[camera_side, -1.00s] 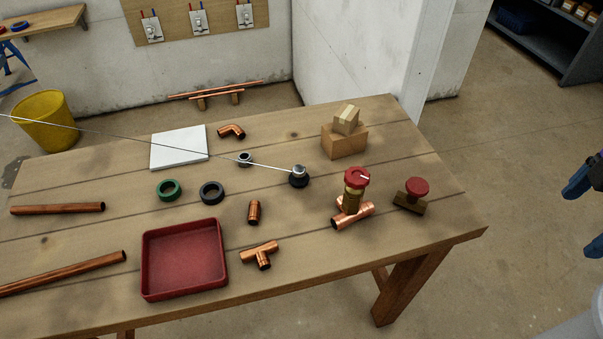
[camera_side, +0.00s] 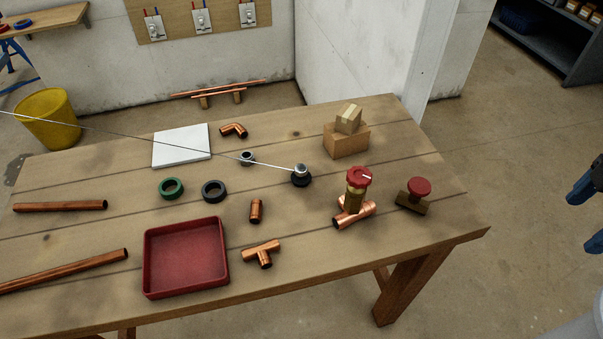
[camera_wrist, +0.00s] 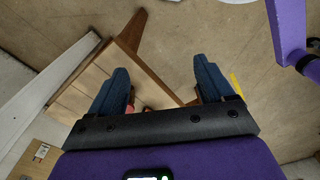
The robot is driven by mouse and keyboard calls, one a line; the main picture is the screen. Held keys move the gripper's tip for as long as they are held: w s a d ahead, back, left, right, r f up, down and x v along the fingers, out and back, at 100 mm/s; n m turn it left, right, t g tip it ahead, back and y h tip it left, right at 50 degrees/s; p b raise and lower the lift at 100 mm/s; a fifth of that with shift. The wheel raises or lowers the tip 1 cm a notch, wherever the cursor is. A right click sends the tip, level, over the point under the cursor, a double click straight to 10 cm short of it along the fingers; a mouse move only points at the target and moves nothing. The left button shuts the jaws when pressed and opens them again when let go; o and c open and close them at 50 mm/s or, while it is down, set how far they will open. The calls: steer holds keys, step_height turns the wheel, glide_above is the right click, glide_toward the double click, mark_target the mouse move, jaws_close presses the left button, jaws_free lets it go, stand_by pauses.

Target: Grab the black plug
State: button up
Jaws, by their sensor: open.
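The black plug (camera_side: 300,179) stands on the wooden table, right of its middle in the side view. It has a round black base with a silver top, and a thin pale wire or rod runs from it to the upper left. My gripper shows only in part, as blue fingers at the right edge of the side view, well beyond the table and far from the plug. In the wrist view my gripper (camera_wrist: 160,66) is open, its two blue fingers wide apart with bare floor and a table leg beyond. I cannot make out the plug there.
Near the plug are a grey ring (camera_side: 247,158), a black ring (camera_side: 213,191), a short copper pipe (camera_side: 256,211) and a wooden block (camera_side: 346,141). A red-knobbed valve (camera_side: 357,193) and another red knob (camera_side: 419,188) stand between plug and gripper. A red tray (camera_side: 186,287) lies in front.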

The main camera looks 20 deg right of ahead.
steer(key=m+y, duration=0.1)
glide_above(302, 168)
steer(key=s+d, duration=0.2)
step_height(302, 168, down, 4)
steer(key=shift+t, duration=0.3)
steer(key=f, duration=0.3)
steer(key=w+a+f, duration=0.1)
steer(key=f, duration=0.7)
steer(key=shift+w+a, duration=0.15)
steer(key=shift+a, duration=0.2)
steer(key=shift+w+a+f, duration=0.1)
steer(key=shift+w+f, duration=0.05)
steer(key=shift+f, duration=0.8)
steer(key=shift+w+a+f, duration=0.1)
steer(key=shift+f, duration=0.9)
steer(key=shift+w+a+f, duration=0.1)
steer(key=shift+w+f, duration=0.05)
steer(key=shift+f, duration=0.8)
steer(key=c, duration=1.1)
